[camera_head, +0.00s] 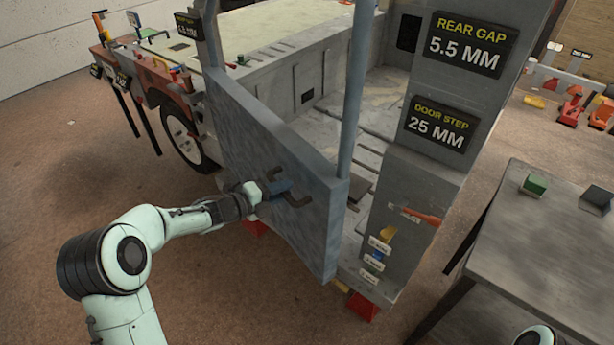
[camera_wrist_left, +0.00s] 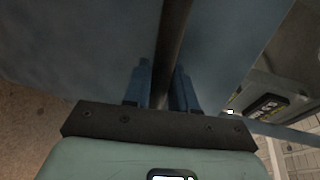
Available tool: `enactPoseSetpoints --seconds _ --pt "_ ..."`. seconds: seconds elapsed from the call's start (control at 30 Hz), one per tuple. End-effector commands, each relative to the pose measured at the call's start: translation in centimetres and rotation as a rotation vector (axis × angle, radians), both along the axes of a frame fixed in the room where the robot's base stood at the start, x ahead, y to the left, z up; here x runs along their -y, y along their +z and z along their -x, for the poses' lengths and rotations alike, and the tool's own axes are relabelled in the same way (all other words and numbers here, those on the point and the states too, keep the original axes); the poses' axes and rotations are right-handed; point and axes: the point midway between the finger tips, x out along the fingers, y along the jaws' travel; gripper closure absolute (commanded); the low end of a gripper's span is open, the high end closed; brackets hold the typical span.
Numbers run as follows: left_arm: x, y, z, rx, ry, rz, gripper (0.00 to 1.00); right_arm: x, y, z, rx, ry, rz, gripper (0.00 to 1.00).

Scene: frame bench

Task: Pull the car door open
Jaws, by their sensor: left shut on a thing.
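The grey-blue car door (camera_head: 250,135) stands swung out from the car body in the head view. A wide gap shows between its free edge and the grey rear pillar (camera_head: 425,165). A dark bar handle (camera_head: 298,201) sits on its outer face near that edge. My left gripper (camera_head: 281,188) is shut on the handle, coming from the left. In the left wrist view, the dark handle bar (camera_wrist_left: 174,45) runs between the two blue fingers of the left gripper (camera_wrist_left: 161,85), with the door face (camera_wrist_left: 80,45) behind. My right gripper is out of view.
A grey table (camera_head: 535,245) with a green block (camera_head: 534,185) stands at the right. Red blocks (camera_head: 362,307) lie under the car frame. A wheel (camera_head: 185,138) is at the front left. The brown floor (camera_head: 230,290) before the door is clear except for my arm.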

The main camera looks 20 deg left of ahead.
Motion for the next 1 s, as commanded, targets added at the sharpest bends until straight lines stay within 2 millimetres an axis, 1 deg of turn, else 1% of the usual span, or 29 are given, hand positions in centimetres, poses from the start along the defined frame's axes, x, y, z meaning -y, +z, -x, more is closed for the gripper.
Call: enactPoseSetpoints --seconds 0.03,0.3,0.43,0.5,0.6,0.93,0.97,1.0 --pt "-1.9 0.3 1.1 0.009 -0.003 -0.01 1.0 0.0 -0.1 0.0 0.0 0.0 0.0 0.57" --pt "-7.3 0.2 7.1 0.009 -0.128 -0.01 1.0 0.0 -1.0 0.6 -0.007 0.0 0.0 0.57" --pt "-9.4 0.3 9.2 0.007 -0.18 -0.008 1.0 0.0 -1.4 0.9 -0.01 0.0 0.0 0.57" --pt "-10.1 0.3 10.1 0.003 -0.2 -0.006 1.0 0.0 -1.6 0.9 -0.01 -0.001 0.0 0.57" --pt "-10.6 0.3 10.7 0.0 -0.218 -0.005 1.0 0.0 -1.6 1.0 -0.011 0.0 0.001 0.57" --pt "-10.5 0.4 10.8 0.0 -0.226 -0.002 1.0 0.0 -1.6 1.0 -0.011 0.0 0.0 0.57" --pt "-10.5 0.4 10.8 -0.001 -0.227 -0.001 0.64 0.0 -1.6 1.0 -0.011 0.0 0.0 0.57" --pt "-10.4 0.4 10.8 -0.001 -0.228 -0.001 0.56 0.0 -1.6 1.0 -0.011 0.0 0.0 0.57"
